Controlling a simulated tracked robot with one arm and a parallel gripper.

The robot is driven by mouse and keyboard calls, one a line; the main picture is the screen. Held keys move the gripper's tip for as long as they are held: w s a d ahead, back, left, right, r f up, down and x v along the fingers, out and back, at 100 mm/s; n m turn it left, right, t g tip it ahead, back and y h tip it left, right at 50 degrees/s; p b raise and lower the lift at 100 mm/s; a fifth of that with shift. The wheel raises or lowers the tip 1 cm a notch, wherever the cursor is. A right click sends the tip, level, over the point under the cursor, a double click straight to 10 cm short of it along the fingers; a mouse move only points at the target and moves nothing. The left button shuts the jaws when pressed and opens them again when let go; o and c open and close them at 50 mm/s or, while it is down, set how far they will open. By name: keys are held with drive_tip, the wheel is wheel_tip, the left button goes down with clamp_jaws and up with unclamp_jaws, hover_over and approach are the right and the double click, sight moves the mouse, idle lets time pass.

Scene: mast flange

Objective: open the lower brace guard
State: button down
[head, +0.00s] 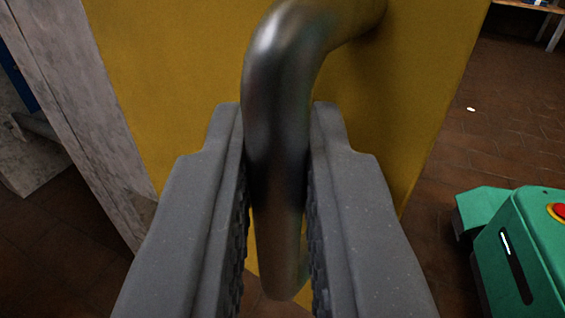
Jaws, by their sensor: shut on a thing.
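A yellow panel (165,75), which looks like the brace guard, fills the upper middle of the head view. A thick dark metal bar handle (285,65) is fixed to it and curves down toward me. My gripper (278,150) is shut on the handle, with one grey ridged finger on each side of it. The lower end of the handle shows between the fingers. The fingers hide the lower part of the panel, and I cannot see its hinge or latch.
A grey, worn post or wall edge (80,110) runs along the left of the panel. A green machine with a red button (525,245) stands on the brown tiled floor (480,130) at the lower right. A table (540,8) shows at the top right.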

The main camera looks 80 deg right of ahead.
drive_tip(key=shift+w+d+r, duration=0.15)
drive_tip(key=shift+w+d, duration=0.1)
drive_tip(key=c, duration=1.5)
unclamp_jaws()
drive_tip(key=shift+a, duration=0.1)
drive_tip(key=shift+s, duration=0.15)
drive_tip(key=shift+a, duration=0.1)
drive_tip(key=shift+r, duration=0.15)
wheel_tip(320, 180, up, 4)
drive_tip(key=shift+f+p, duration=0.15)
drive_tip(key=shift+p, duration=1.1)
drive_tip(key=s+d+p, duration=0.1)
drive_tip(key=s+d, duration=0.1)
drive_tip(key=s, duration=0.3)
drive_tip(key=s+d+p, duration=0.2)
drive_tip(key=s, duration=0.3)
drive_tip(key=s+d+p, duration=0.1)
drive_tip(key=s+d, duration=0.1)
drive_tip(key=s, duration=0.2)
drive_tip(key=shift+s+r, duration=0.35)
drive_tip(key=shift+s, duration=0.05)
